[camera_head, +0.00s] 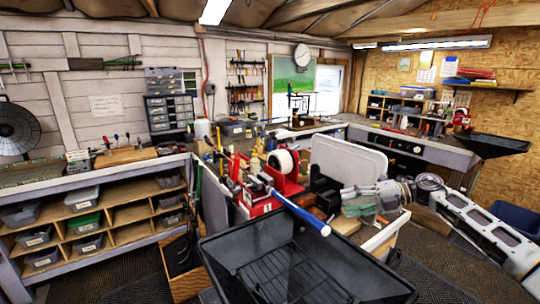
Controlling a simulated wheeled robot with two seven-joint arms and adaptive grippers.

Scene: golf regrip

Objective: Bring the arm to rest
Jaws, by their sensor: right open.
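My right arm comes in from the right edge, and its gripper (348,201) is open and empty above the right part of the workbench. Its fingers point left, toward a golf club with a blue grip (305,215). The club slants down to the right from a red vise (258,203), and its grip end hangs out over a black tray. The gripper appears apart from the grip. My left gripper is not in view.
The black tray (222,262) fills the front centre. A white panel (349,163) stands just behind my right gripper. A tape roll (284,162), tools and bottles crowd the bench behind the club. Shelves with bins (84,224) stand at left.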

